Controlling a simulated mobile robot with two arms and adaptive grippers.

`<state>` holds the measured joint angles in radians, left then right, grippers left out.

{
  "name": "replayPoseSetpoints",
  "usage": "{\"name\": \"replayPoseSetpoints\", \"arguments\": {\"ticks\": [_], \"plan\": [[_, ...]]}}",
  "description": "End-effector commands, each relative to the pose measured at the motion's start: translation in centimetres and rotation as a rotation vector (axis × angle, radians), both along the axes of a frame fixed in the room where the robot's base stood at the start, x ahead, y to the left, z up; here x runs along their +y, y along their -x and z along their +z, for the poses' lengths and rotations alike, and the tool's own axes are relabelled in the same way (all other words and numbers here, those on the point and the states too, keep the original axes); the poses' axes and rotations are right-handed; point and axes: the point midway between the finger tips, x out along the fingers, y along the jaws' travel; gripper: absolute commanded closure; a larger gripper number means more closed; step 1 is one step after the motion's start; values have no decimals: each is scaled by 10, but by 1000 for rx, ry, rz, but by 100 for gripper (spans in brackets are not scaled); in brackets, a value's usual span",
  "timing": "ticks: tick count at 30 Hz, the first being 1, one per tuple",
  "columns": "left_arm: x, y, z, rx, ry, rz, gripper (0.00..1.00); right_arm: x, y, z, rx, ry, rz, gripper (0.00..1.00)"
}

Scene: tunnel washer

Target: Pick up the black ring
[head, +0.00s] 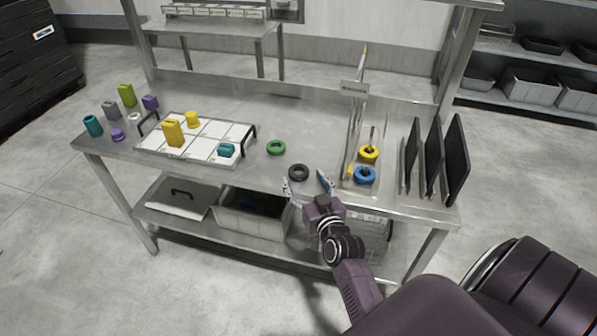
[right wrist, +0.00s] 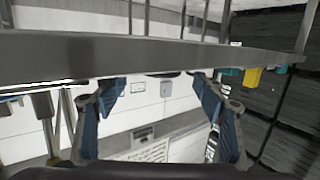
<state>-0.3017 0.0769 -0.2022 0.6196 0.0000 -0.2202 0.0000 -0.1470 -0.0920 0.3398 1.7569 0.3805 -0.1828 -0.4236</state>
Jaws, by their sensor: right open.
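The black ring (head: 298,172) lies flat on the steel table near its front edge, right of the green ring (head: 276,147). My right gripper (head: 308,182) is open at the front edge, its blue-padded fingers spread on either side of the ring in the picture; nothing is between them. In the right wrist view, which appears upside down, the open fingers (right wrist: 165,95) face the table edge (right wrist: 150,55). A thin dark shape shows there below the edge band; I cannot tell if it is the ring. My left gripper is out of view.
A peg board (head: 369,186) with yellow and blue rings stands right of the ring, then upright black panels (head: 433,160). A white gridded tray (head: 190,150) with blocks lies left. A bin (head: 252,222) sits on the lower shelf.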

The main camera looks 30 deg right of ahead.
Motion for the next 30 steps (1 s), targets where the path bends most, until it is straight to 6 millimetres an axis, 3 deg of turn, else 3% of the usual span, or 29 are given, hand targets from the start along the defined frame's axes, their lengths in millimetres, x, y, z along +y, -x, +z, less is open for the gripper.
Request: {"name": "replayPoseSetpoints", "arguments": {"ticks": [7,16,27,30], "plan": [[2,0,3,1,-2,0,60,-8,-29,-3,-1,-1,0,36],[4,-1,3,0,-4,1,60,-9,-32,-4,0,-1,0,36],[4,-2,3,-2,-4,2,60,-9,-32,-4,0,-1,0,76],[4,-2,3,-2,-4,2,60,-9,-32,-4,0,-1,0,79]]}}
